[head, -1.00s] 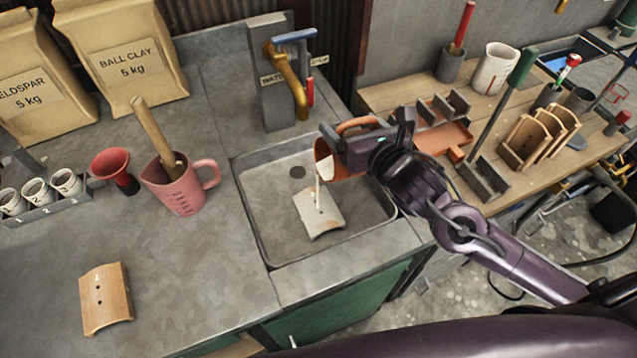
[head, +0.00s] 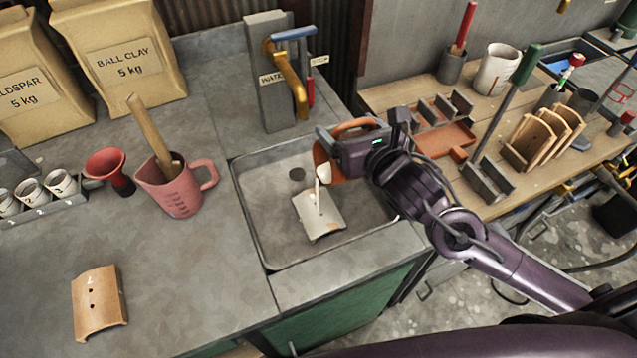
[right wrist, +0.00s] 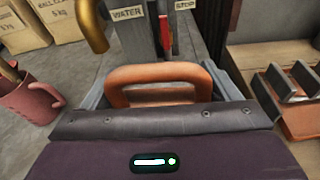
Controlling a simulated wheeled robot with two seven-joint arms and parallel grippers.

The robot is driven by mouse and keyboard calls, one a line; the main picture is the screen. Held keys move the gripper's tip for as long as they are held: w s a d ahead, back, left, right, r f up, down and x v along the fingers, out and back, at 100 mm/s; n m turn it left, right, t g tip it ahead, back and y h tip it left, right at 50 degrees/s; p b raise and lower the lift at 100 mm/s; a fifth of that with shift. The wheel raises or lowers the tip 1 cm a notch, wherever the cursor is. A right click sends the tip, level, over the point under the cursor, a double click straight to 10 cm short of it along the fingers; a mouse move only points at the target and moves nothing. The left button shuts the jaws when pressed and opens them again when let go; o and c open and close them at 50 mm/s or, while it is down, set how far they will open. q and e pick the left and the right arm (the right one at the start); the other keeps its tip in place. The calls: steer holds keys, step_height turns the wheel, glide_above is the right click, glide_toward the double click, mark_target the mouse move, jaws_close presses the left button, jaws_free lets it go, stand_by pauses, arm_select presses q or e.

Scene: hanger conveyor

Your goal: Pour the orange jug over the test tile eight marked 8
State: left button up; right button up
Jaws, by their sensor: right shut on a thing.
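The orange jug (head: 325,164) is held tilted over the sink in the head view, its mouth toward the left. My right gripper (head: 350,132) is shut on its handle, which also shows in the right wrist view (right wrist: 155,75). A thin pale stream (head: 317,195) runs down from the jug's lip onto a tile. That test tile (head: 321,217) lies in the sink and looks coated white; no number on it can be read. My left gripper is out of view.
The metal sink (head: 262,235) has a brass tap (head: 291,80) behind it. A pink measuring jug (head: 172,190), red funnel (head: 108,168) and numbered cups (head: 60,184) stand left. A bare tile (head: 99,301) lies front left. A wooden bench (head: 400,97) with tools is right.

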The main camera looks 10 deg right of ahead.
mark_target(371, 125)
stand_by(0.4)
steer(key=shift+a+n+b, duration=0.4)
steer(key=shift+b, duration=0.9)
steer(key=shift+a, duration=0.1)
steer(key=shift+h, duration=0.3)
steer(key=shift+s+a+r+n+b, duration=0.1)
steer(key=shift+a+n+b, duration=0.3)
steer(key=shift+b, duration=1)
steer(key=d+m+p, duration=0.1)
steer(key=p, duration=0.2)
steer(key=d+r+m+y+p, duration=0.1)
steer(key=p, duration=0.2)
steer(key=d+m+p, duration=0.1)
steer(key=d+p, duration=0.1)
steer(key=p, duration=0.1)
steer(key=shift+w+r, duration=0.3)
steer(key=shift+d+f+m, duration=0.1)
steer(key=shift+d+m, duration=0.05)
steer(key=shift+m, duration=0.25)
steer(key=shift+w+f+y, duration=0.1)
steer(key=shift+f+y, duration=0.05)
steer(key=shift+y, duration=0.15)
